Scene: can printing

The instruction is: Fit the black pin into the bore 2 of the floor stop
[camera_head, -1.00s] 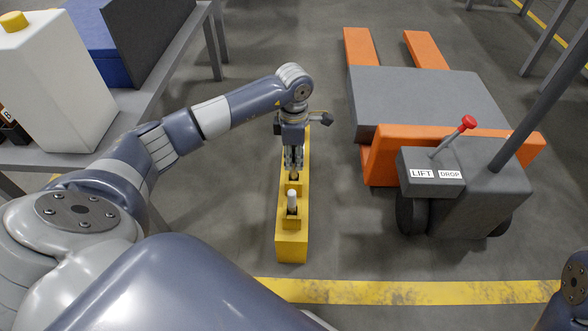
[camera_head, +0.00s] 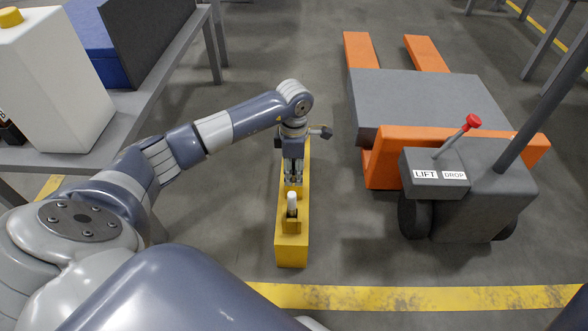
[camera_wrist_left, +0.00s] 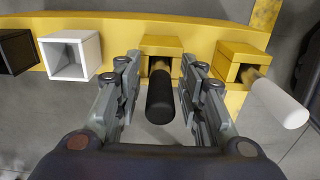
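The yellow floor stop (camera_head: 291,252) is a long bar on the floor, also in the left wrist view (camera_wrist_left: 195,33). The wrist view shows a black square socket (camera_wrist_left: 17,52), a white square socket (camera_wrist_left: 70,55) and two yellow holders along it. The black pin (camera_wrist_left: 160,100) sits in the middle yellow holder (camera_wrist_left: 144,48), its free end toward the camera. My left gripper (camera_wrist_left: 160,72) is open, its fingers on both sides of the black pin with gaps showing. The white pin (camera_head: 292,201) stands in the other yellow holder (camera_wrist_left: 240,55). Bore numbers are not readable.
An orange pallet truck (camera_head: 385,158) with a LIFT/DROP box (camera_head: 435,172) stands right of the floor stop. A grey table (camera_head: 130,108) with a white machine (camera_head: 50,85) is at left. A yellow floor line (camera_head: 400,298) crosses in front.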

